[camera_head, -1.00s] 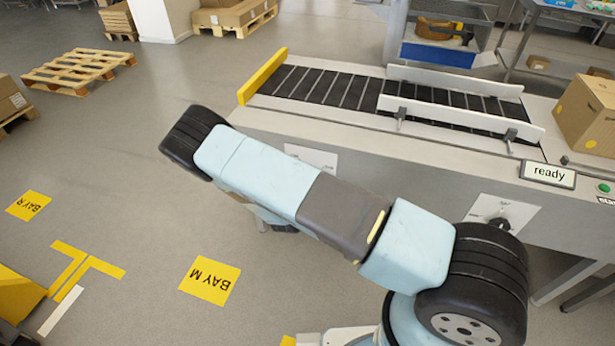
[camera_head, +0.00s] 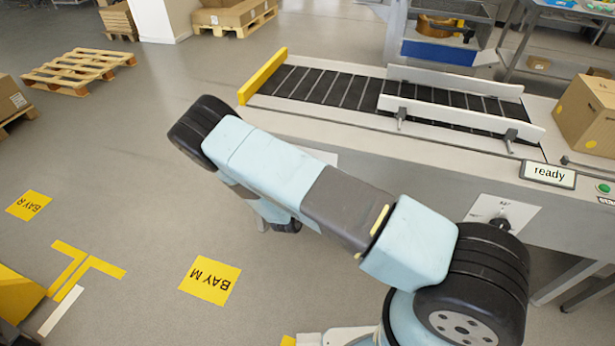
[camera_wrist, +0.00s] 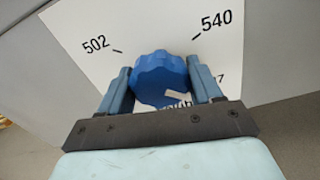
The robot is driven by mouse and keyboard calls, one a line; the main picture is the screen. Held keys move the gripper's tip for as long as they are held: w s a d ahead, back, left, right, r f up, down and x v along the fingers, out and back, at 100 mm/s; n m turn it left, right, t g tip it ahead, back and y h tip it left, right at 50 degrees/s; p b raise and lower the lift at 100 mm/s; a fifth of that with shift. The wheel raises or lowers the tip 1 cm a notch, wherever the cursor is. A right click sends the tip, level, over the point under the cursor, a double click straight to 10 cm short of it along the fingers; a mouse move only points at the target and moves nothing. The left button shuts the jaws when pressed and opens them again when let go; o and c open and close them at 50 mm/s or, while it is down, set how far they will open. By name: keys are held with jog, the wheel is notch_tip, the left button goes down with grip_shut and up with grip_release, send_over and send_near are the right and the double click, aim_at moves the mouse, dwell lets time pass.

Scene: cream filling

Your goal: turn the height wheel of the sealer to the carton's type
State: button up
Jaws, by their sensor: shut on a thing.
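In the wrist view a blue scalloped wheel (camera_wrist: 159,78) sits on a white dial plate (camera_wrist: 85,25) marked 502 and 540. A third number, ending in 7, and a word below are mostly hidden. A pale mark shows on the wheel's lower right part. My gripper (camera_wrist: 161,84) is shut on the wheel, one finger on each side. In the head view my arm hides the gripper and wheel. The sealer (camera_head: 365,140) stands beyond my arm. A brown carton (camera_head: 588,115) with a yellow dot is at its right end.
A black knob (camera_head: 500,223) on a white plate is on the sealer's front, right of my arm. A sign (camera_head: 548,173) reads "ready", near a green button (camera_head: 603,188). Guide rails flank the belt. Open floor with yellow BAY M (camera_head: 210,280) lies left.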

jog(key=shift+s+f, duration=0.1)
jog(key=shift+f, duration=0.1)
jog(key=o, duration=1)
jog(key=shift+r, duration=0.1)
jog(key=shift+o, duration=0.2)
jog(key=v, duration=1.3)
jog(key=shift+s, duration=0.35)
jog(key=shift+a, duration=0.1)
